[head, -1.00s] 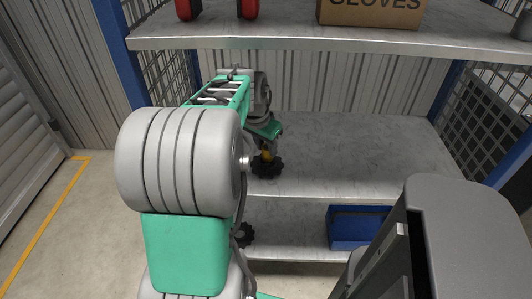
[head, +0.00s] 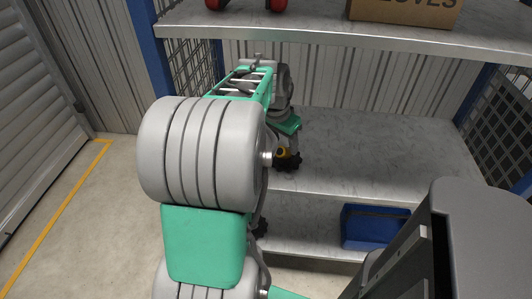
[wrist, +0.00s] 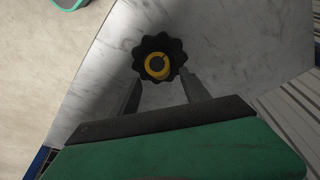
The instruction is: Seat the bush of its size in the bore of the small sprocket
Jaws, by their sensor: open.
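The small sprocket is a black toothed wheel (wrist: 141,50) lying on the grey shelf board. It also shows in the head view (head: 292,164), just below my gripper. A yellow bush (wrist: 157,66) is at the middle of the sprocket, over or in its bore; I cannot tell how deep it sits. In the wrist view my gripper (wrist: 160,76) is open, its two fingers spread beside the sprocket's near edge, with nothing clearly held. The bush also shows as a yellow patch in the head view (head: 282,153).
A dark toothed wheel (head: 262,228) lies on the lower shelf, partly hidden by my arm. A blue bin (head: 374,228) stands there too. The upper shelf (head: 340,32) with a cardboard box (head: 408,10) hangs above. The middle shelf is clear to the right.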

